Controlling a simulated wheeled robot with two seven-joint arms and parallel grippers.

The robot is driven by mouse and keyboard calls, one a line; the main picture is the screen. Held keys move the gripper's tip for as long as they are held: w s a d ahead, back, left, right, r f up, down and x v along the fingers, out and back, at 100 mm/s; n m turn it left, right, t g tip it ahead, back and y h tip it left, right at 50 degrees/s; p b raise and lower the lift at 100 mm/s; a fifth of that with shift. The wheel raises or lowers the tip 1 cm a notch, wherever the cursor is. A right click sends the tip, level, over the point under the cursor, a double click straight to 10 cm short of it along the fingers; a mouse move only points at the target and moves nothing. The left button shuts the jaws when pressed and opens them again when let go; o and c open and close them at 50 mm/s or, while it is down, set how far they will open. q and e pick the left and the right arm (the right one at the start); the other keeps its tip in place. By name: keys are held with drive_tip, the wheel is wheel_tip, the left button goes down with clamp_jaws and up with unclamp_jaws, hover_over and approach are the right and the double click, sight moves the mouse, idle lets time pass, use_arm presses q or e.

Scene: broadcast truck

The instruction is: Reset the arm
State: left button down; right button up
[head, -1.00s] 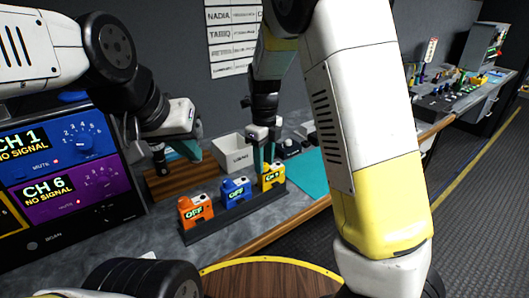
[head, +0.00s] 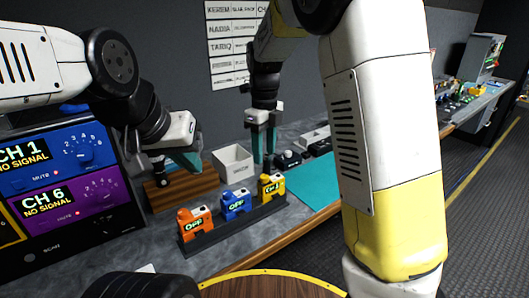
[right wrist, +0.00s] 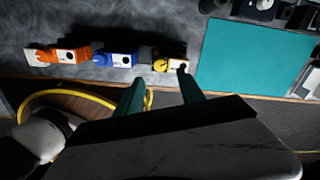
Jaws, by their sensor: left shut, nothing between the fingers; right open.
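My right gripper (head: 263,143) is open and empty, raised above and behind the yellow pack (head: 271,187). Its two teal fingers (right wrist: 160,92) point toward the yellow pack (right wrist: 171,65) in the right wrist view, with clear space between. My left gripper (head: 188,160) is shut and empty, over the wooden block at the left. The orange pack (head: 195,221), the blue pack (head: 236,204) and the yellow pack stand in a row in a dark rack (head: 231,225). The orange and blue packs read OFF; the yellow one shows a channel label.
A white bin (head: 233,163) stands behind the rack. A teal mat (head: 314,182) lies to the right. A monitor (head: 62,185) stands at the left, and a round wooden top with a yellow rim (head: 267,285) is in front.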

drive_tip(key=s+d+r+n+t+y, duration=0.1)
drive_tip(key=s+d+r+n+t, duration=0.2)
drive_tip(key=s+d+n, duration=0.4)
drive_tip(key=s+d+r+n+t+y, duration=0.1)
drive_tip(key=s+d+r+n+t, duration=0.2)
drive_tip(key=s+n, duration=0.9)
drive_tip(key=d+r+n, duration=0.2)
drive_tip(key=d+n, duration=0.2)
drive_tip(key=n, duration=0.2)
drive_tip(key=shift+s+d+r+n, duration=0.25)
drive_tip(key=shift+s+r+n, duration=0.05)
drive_tip(key=shift+s+r, duration=0.1)
